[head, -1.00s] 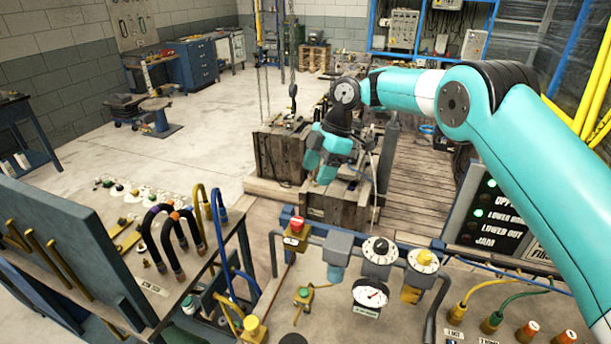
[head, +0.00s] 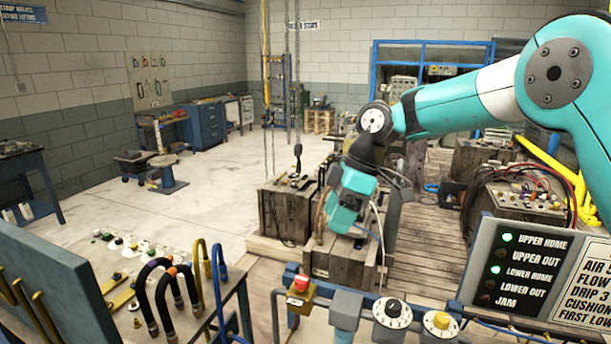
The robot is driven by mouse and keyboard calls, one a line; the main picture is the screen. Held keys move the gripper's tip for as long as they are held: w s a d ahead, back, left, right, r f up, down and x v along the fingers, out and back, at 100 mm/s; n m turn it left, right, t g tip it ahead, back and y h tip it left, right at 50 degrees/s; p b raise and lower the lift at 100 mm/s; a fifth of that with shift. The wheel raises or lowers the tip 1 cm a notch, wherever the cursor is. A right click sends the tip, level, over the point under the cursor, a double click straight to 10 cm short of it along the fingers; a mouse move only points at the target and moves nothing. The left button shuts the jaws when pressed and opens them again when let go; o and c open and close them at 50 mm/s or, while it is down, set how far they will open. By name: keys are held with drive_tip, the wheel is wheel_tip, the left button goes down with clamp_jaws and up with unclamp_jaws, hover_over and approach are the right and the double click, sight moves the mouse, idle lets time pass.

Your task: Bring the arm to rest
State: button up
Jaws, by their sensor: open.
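My teal and black arm reaches in from the right of the head view and bends down at its wrist. My gripper (head: 344,214) hangs at the arm's end near the middle of the picture, in front of the wooden crates. Its teal body shows, and its jaws look empty. It appears above the near crate, but I cannot tell the gap. Nothing is seen held.
Wooden crates (head: 284,216) stand behind the gripper. A bench (head: 205,318) with hoses is at the lower left. A panel with knobs (head: 345,312) and a red button (head: 300,282) is below. An indicator board (head: 526,268) stands right. Open floor (head: 200,215) lies left.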

drive_tip(key=s+d+f+m+b, duration=0.2)
drive_tip(key=s+f+m+b, duration=0.1)
drive_tip(key=s, duration=0.7)
drive_tip(key=s+d+f+m+t+b, duration=0.1)
drive_tip(key=s+d+f+m+b, duration=0.2)
drive_tip(key=s, duration=0.7)
drive_tip(key=s+d+f+m+b, duration=0.3)
drive_tip(key=s+f+m+b, duration=0.1)
drive_tip(key=s, duration=0.5)
drive_tip(key=shift+s+f+m+b, duration=0.4)
drive_tip(key=shift+f+b, duration=0.3)
drive_tip(key=shift+b, duration=0.2)
